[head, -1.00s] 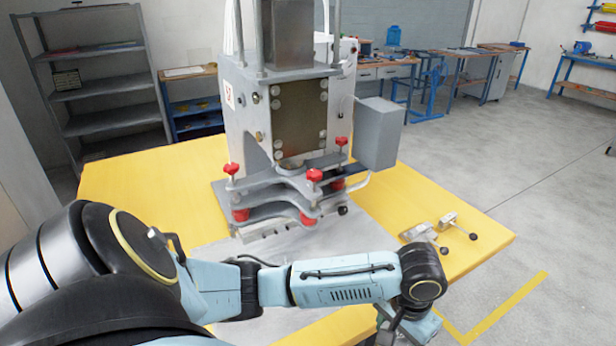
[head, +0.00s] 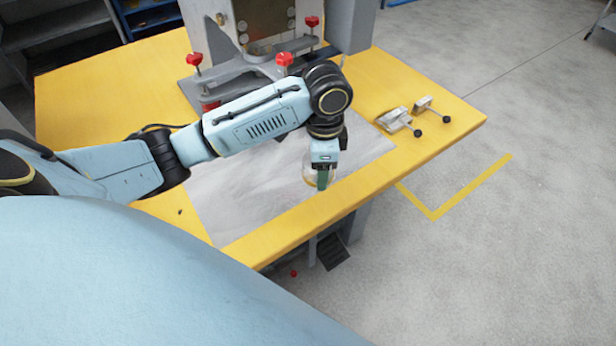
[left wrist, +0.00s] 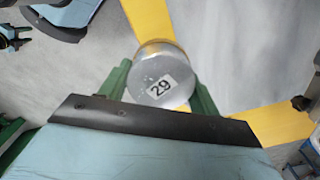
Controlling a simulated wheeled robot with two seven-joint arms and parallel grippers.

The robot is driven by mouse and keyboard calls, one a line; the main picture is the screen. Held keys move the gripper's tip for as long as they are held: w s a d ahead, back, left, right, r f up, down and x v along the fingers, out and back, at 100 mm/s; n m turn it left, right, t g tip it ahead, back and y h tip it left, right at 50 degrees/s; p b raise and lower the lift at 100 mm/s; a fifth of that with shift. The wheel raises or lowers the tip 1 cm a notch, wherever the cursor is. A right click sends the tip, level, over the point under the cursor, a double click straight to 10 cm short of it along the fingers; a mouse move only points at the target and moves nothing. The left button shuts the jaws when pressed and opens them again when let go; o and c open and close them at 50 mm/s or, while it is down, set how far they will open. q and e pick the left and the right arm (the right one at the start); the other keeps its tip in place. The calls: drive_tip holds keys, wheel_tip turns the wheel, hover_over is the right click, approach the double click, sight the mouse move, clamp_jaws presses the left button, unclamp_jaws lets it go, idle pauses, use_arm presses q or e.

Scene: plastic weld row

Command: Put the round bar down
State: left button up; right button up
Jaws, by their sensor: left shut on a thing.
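The round bar (left wrist: 160,75) is a short, shiny metal cylinder with a white "29" label on its end face. In the left wrist view it sits between the green fingers of my left gripper (left wrist: 158,92), which is shut on it. In the head view my left gripper (head: 321,178) points down over the right part of the grey sheet on the yellow table. The bar (head: 309,176) shows only partly there, behind the fingers. I cannot tell whether its underside touches the sheet.
The grey sheet (head: 240,200) lies bare on the yellow table (head: 90,120). The press (head: 265,70) with red knobs stands behind my arm. Two toggle clamps (head: 395,118) lie near the right corner. The table's front edge runs close below the gripper.

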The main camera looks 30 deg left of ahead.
use_arm(q)
drive_tip(key=w+a+r+m, duration=0.3)
drive_tip(key=r+m, duration=0.5)
drive_tip(key=m, duration=0.3)
drive_tip(key=w+a+r+m, duration=0.25)
drive_tip(key=r+m, duration=0.45)
drive_tip(key=m, duration=0.5)
drive_tip(key=f+b, duration=0.1)
drive_tip(key=f, duration=0.6)
drive_tip(key=f+b, duration=0.1)
drive_tip(key=f, duration=0.7)
drive_tip(key=f+b, duration=0.1)
drive_tip(key=f, duration=0.6)
drive_tip(key=shift+s+a+f, duration=0.25)
drive_tip(key=shift+a+f, duration=0.15)
drive_tip(key=shift+f, duration=0.5)
drive_tip(key=shift+f+b, duration=0.55)
drive_tip(key=shift+f, duration=1.4)
use_arm(e)
drive_tip(key=shift+w+d+f, duration=0.3)
drive_tip(key=shift+d+f, duration=0.55)
drive_tip(key=shift+f, duration=0.15)
drive_tip(key=shift+w+d+f, duration=0.25)
drive_tip(key=shift+d+f, duration=0.6)
drive_tip(key=shift+f, duration=0.1)
use_arm(q)
drive_tip(key=shift+f, duration=0.1)
drive_tip(key=o, duration=1.3)
use_arm(e)
drive_tip(key=shift+d, duration=0.15)
